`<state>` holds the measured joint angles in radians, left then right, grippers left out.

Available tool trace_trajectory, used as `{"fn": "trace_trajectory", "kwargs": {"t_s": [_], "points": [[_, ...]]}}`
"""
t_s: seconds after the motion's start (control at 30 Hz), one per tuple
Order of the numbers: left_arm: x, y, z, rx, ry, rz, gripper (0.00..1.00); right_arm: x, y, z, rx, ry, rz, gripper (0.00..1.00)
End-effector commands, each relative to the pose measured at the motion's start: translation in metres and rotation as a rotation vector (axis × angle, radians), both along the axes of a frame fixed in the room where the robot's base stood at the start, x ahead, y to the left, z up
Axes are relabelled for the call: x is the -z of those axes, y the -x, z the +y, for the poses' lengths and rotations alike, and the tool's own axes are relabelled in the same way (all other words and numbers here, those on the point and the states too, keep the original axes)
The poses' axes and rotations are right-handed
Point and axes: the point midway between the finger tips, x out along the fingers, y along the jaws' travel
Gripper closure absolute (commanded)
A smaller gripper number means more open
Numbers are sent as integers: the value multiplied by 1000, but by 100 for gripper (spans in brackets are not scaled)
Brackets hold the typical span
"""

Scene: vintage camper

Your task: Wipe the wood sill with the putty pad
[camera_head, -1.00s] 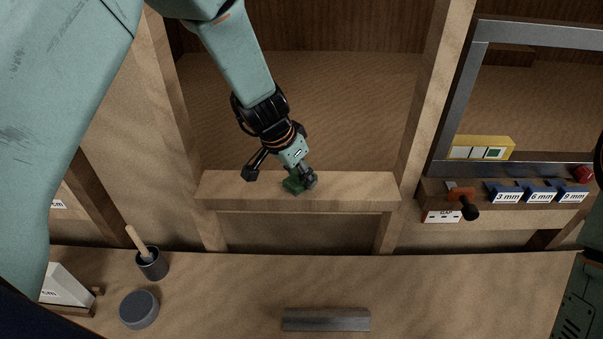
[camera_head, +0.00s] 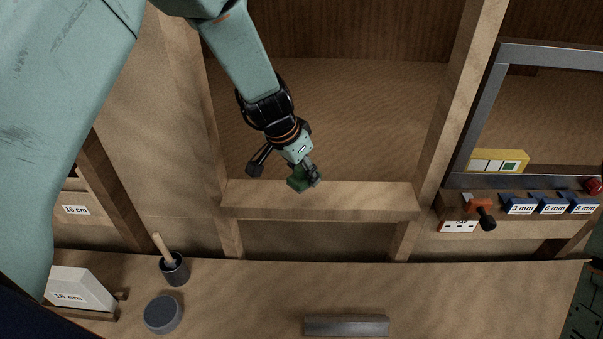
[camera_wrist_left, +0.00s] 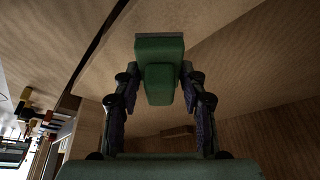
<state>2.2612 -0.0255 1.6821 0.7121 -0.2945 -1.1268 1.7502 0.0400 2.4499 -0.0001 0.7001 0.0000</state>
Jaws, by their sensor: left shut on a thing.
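The wood sill (camera_head: 370,199) is a pale horizontal board between two uprights in the middle of the head view. My left gripper (camera_head: 309,178) is shut on the putty pad (camera_head: 297,182), a small dark green block. In the head view the pad overlaps the sill's back edge, left of the sill's middle. I cannot tell whether it touches the wood. In the left wrist view the pad (camera_wrist_left: 160,52) sits between both fingers. My right gripper is not in view.
Below the sill a bench top (camera_head: 250,300) carries a grey bar (camera_head: 346,326), a round dark puck (camera_head: 163,314), a cup with a wooden handle (camera_head: 174,268) and a white block (camera_head: 80,290). Right of the sill are blue labelled bins (camera_head: 552,205) and an orange-black tool (camera_head: 481,211).

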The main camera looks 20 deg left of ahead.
Motion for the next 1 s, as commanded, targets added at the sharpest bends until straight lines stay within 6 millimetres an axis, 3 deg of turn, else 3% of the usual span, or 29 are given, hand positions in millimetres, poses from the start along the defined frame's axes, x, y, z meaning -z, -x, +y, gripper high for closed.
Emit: {"fn": "trace_trajectory", "kwargs": {"t_s": [0.03, 0.4, 1.0], "points": [[-10, -1, 0, -1, 0, -2, 88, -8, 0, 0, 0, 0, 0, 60], [-41, -2, 5, -7, 1, -2, 88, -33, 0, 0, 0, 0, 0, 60], [-43, -2, 6, -9, 0, -1, 88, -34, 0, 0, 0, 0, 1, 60]]}}
